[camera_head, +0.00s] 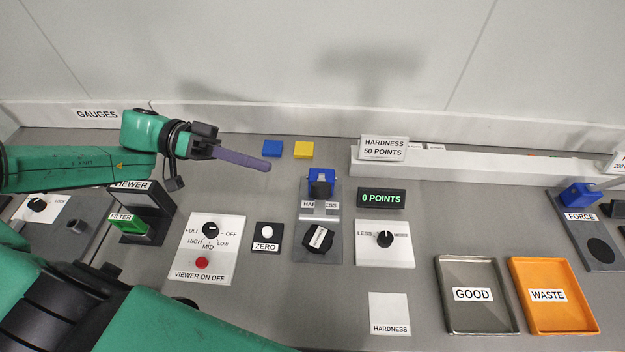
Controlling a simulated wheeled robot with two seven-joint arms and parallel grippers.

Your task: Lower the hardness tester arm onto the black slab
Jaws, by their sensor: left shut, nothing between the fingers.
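The hardness tester (335,262) stands on the bench at the middle, a grey base with a blue and black head (320,179) at its far end and a "HARDNESS" label partly covered. A grey bar lies across its middle. A black slab (313,247) with a small white label lies at the near end of the base, tilted in outline. Whether the tester's arm is raised is hard to tell from above. My left gripper (266,166) is shut and empty, its long purple fingers pointing right, above the bench and left of the tester's head. My right gripper is not seen.
The display (381,198) reads "0 POINTS". A LESS/MORE knob panel (372,256) stands right of the tester, the ZERO button (266,235) left. Blue (272,148) and yellow (304,150) blocks lie behind. GOOD (447,268) and WASTE (573,269) trays are at the right.

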